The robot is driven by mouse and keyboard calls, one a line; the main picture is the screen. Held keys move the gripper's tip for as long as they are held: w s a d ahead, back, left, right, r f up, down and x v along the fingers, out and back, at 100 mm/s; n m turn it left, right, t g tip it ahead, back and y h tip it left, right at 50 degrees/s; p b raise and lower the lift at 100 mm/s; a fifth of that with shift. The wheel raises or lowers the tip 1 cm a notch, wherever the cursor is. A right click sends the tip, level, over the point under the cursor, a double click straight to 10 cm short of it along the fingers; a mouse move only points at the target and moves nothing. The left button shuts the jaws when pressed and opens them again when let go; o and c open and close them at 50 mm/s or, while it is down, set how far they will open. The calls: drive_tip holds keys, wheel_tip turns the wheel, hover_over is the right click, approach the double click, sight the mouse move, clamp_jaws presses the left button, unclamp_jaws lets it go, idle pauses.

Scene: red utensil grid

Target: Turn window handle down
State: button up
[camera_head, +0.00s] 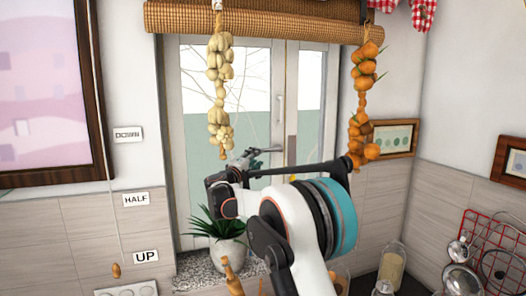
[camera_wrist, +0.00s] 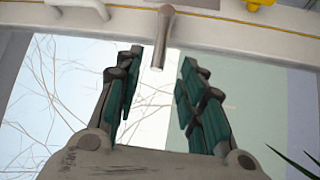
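The window handle (camera_wrist: 162,40) is a short grey metal bar sticking out from the white window frame in the wrist view. Its free end points toward my gripper (camera_wrist: 163,60) and lies between the two fingertips, with a gap visible on both sides. My gripper is open, with dark green finger pads. In the head view my gripper (camera_head: 262,153) is in front of the window (camera_head: 240,112), near the middle frame. There the handle is hard to tell apart from the fingers.
A pale vertical bar (camera_head: 280,108) is on the window frame above my gripper. Garlic (camera_head: 219,85) and onion (camera_head: 365,80) strings hang on either side. A potted plant (camera_head: 219,245) stands on the sill below. DOWN, HALF and UP labels are on the left wall.

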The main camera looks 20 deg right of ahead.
sight(270, 149)
drive_tip(key=p+x, duration=0.1)
drive_tip(key=x, duration=0.6)
drive_tip(key=shift+a, duration=0.1)
clamp_jaws()
